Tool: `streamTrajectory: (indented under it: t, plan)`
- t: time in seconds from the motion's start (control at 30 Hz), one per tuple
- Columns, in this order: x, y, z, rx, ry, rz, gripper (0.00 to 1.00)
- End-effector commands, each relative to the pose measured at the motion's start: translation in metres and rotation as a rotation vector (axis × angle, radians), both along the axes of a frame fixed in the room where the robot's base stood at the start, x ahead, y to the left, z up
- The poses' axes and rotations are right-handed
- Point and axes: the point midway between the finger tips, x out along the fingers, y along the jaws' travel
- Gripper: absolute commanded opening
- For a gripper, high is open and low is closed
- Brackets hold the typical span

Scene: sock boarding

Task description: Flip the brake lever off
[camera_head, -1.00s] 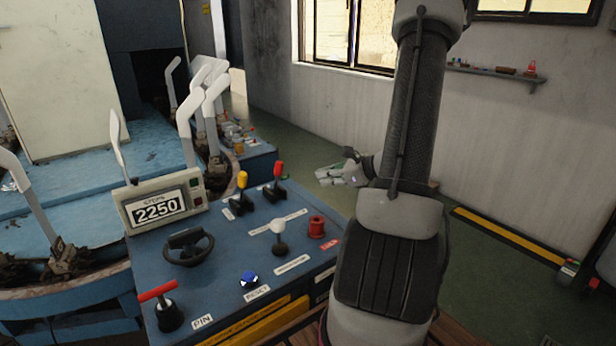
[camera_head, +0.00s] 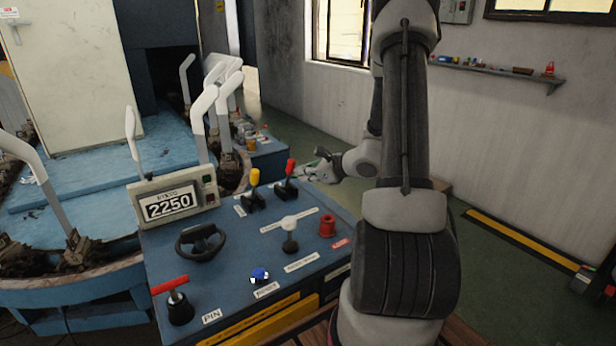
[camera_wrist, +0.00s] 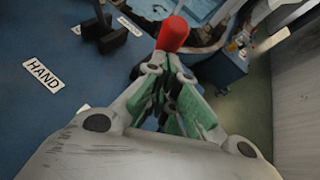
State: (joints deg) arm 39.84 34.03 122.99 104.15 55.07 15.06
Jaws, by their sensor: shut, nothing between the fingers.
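A red-tipped lever (camera_head: 290,166) stands on a black base at the far right of the blue control panel (camera_head: 225,250), tilted slightly to the right. No label that I can read names it as the brake. A yellow-tipped lever (camera_head: 255,178) stands to its left. My gripper (camera_head: 308,171) is shut and empty, just right of the red-tipped lever in the head view. In the wrist view the red tip (camera_wrist: 173,33) shows directly beyond my gripper's fingertips (camera_wrist: 166,68). I cannot tell whether they touch. The fingers hide most of the lever's shaft.
The panel also carries a steering wheel (camera_head: 200,242), a white-knobbed lever (camera_head: 289,222), a red button (camera_head: 327,225), a blue knob (camera_head: 259,275), a red T-handle (camera_head: 170,285) and a display (camera_head: 170,205) reading 2250. A HAND label (camera_wrist: 43,75) lies left of my gripper. Upright white forms (camera_head: 205,110) stand behind.

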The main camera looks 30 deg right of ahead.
Motion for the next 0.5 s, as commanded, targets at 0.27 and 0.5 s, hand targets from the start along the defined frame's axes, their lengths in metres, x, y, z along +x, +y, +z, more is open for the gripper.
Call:
streamTrajectory:
  t: [0.27, 0.5]
  plan:
    - [0.0008, 0.0000, 0.0012, -0.002, 0.005, 0.001, 0.00]
    - [0.0053, 0.0004, 0.0049, -0.003, 0.055, 0.001, 0.00]
